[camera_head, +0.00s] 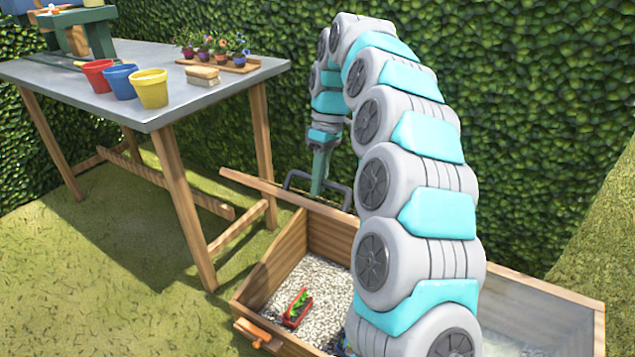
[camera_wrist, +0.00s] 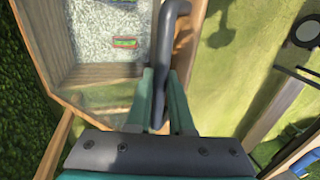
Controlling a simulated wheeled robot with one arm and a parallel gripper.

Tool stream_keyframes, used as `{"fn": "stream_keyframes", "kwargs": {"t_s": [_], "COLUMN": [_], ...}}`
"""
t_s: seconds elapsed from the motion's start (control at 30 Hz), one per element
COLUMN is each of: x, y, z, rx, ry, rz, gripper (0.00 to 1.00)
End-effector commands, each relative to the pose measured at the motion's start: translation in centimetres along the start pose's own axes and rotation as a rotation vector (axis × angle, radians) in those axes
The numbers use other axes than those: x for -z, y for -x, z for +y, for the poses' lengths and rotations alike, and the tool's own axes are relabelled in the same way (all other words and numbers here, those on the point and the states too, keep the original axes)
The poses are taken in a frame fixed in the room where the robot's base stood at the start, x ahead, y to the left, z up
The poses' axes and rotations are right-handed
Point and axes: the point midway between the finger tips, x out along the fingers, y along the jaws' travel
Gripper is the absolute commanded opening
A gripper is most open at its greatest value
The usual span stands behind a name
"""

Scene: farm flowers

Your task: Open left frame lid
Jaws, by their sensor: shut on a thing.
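The cold frame (camera_head: 285,262) is a wooden box with pale gravel in its left compartment. The left compartment looks uncovered from the front. A wooden rail (camera_head: 250,184), seemingly the edge of the raised left lid, runs behind the box and sticks out past its left end. A dark grey bar handle (camera_head: 291,177) sits at that rail. My gripper (camera_head: 318,188) reaches down from above and is shut on the handle. In the wrist view, my green fingers (camera_wrist: 161,84) close around the dark handle (camera_wrist: 166,40). My arm hides part of the box and lid.
A small red tray with green plants (camera_head: 297,309) lies on the gravel. The right compartment is under a glass lid (camera_head: 535,310). A grey-topped table (camera_head: 115,72) with red, blue and yellow pots stands at left. A hedge (camera_head: 540,120) closes off the back.

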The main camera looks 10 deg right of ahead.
Motion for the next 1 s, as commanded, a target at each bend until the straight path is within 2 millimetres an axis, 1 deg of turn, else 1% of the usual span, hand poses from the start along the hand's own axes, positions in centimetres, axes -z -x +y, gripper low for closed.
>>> {"fn": "stream_keyframes", "kwargs": {"t_s": [0.03,0.17,0.2,0.4,0.47,0.77,1.0], "x": [-0.4,-0.4,-0.4,-0.3,-0.3,-0.2,-0.2], "y": [-0.4,-0.4,-0.4,-0.3,-0.2,0.0,1.4], "z": [0.6,0.5,0.5,0.3,0.2,0.1,-0.2], "rx": [-0.003,-0.002,-0.001,0.0,0.0,0.0,-0.002], "ry": [-0.01,-0.01,-0.01,-0.007,-0.006,-0.004,-0.005], "rz": [-0.007,-0.008,-0.008,-0.008,-0.008,-0.007,-0.007], "gripper": [0.0,0.0,0.22,0.45,0.5,0.5,0.5]}}
